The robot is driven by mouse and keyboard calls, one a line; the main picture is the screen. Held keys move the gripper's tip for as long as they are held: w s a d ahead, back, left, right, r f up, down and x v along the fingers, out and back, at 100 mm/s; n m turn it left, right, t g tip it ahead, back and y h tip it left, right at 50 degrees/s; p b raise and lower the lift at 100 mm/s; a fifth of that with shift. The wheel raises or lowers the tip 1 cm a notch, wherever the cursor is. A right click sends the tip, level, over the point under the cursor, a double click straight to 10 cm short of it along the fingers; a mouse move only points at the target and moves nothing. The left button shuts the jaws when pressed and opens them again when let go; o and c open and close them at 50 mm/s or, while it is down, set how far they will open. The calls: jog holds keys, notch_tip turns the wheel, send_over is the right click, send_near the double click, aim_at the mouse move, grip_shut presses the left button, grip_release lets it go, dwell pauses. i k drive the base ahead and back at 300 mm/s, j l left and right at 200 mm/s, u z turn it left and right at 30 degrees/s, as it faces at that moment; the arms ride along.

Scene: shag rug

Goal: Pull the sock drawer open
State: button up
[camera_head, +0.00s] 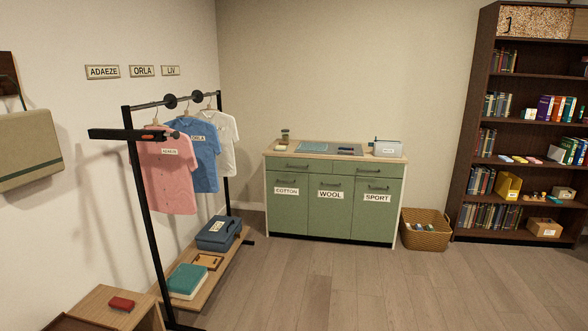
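A green cabinet (330,215) with a light wooden top stands against the back wall, some distance away. Its upper row has a left drawer (290,165) and a right drawer (375,171), both with dark handles. Below are three tall fronts with handles and labels: COTTON (286,191), WOOL (330,195) and SPORT (377,198). All fronts look shut. No label reads "sock", and what is inside is hidden. My gripper cannot be made out in this view.
A clothes rack (137,200) with shirts and a low shelf stands at the left. A wicker basket (425,230) sits right of the cabinet, beside a tall bookcase (480,150). A wooden piece (100,302) is at the front left. The floor (330,290) before the cabinet is clear.

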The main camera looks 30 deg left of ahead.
aim_at(273, 163)
jog(key=i+j+u, duration=0.35)
jog(key=i+j, duration=0.15)
jog(key=i, duration=0.25)
jog(key=i+j+u, duration=0.35)
jog(key=i, duration=0.4)
jog(key=i+u, duration=0.4)
jog(key=i, duration=2.2)
jog(key=i+z, duration=0.3)
jog(key=i, duration=0.15)
jog(key=i+j+z, duration=0.25)
jog(key=i, duration=0.2)
jog(key=i+j+z, duration=0.15)
jog(key=i+z, duration=0.15)
jog(key=i, duration=0.15)
